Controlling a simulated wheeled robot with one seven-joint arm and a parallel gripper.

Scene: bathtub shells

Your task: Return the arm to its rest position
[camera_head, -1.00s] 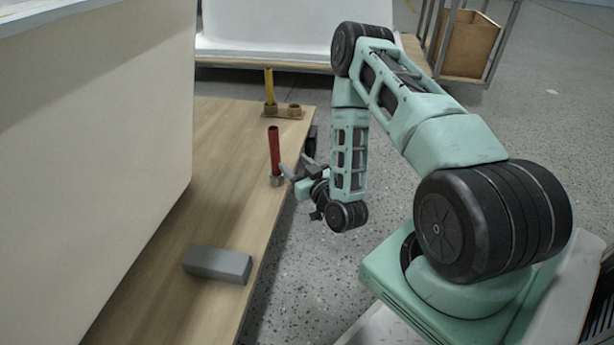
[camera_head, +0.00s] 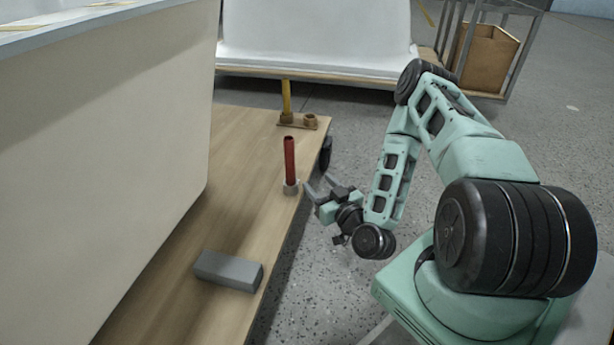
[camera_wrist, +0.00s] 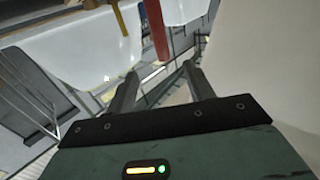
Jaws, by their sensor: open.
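My gripper (camera_head: 319,188) is open and empty, at the right edge of the wooden platform, a little to the right of the red tube. My arm is bent, with its elbow raised and its forearm hanging down over the grey floor. In the wrist view my gripper (camera_wrist: 160,88) shows two dark fingers spread apart with nothing between them. The red tube (camera_head: 290,160) stands upright in a small grey holder (camera_head: 291,187) near the platform edge. In the wrist view the red tube (camera_wrist: 156,30) shows beyond the fingers, apart from them.
A yellow tube (camera_head: 286,95) stands in a wooden holder (camera_head: 310,122) farther back. A grey block (camera_head: 228,271) lies on the wooden platform (camera_head: 215,225) nearer me. A large pale shell (camera_head: 120,150) fills the left. Speckled floor lies open to the right of the platform.

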